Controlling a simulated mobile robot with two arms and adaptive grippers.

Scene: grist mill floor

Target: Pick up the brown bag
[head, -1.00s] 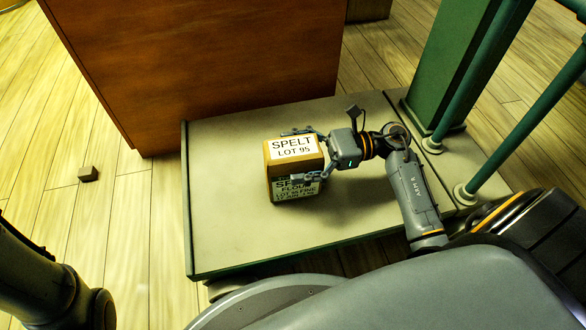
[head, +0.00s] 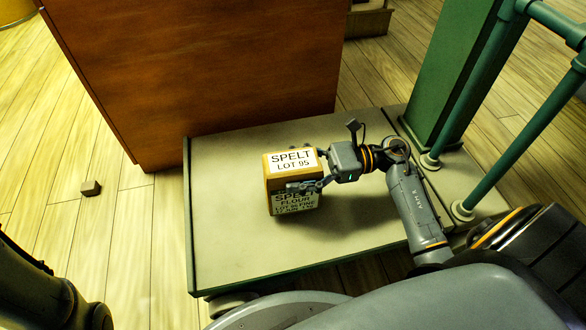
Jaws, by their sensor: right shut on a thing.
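The brown bag (head: 270,182) is a block-shaped bag with a white label reading SPELT LOT 95 on top and a SPELT FLOUR label on its front. It is upright over the flat bed of a cart (head: 240,245). My right gripper (head: 306,178) comes in from the right and is shut on the brown bag, one finger across its near side. I cannot tell whether the bag's base touches the bed. My left arm shows at the lower left edge, but its gripper is out of view.
A large brown wooden cabinet (head: 200,80) stands behind the cart. A green post (head: 450,90) and green rails (head: 520,140) rise at the cart's right. A small brown block (head: 92,188) lies on the plank floor at left. The bed around the bag is clear.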

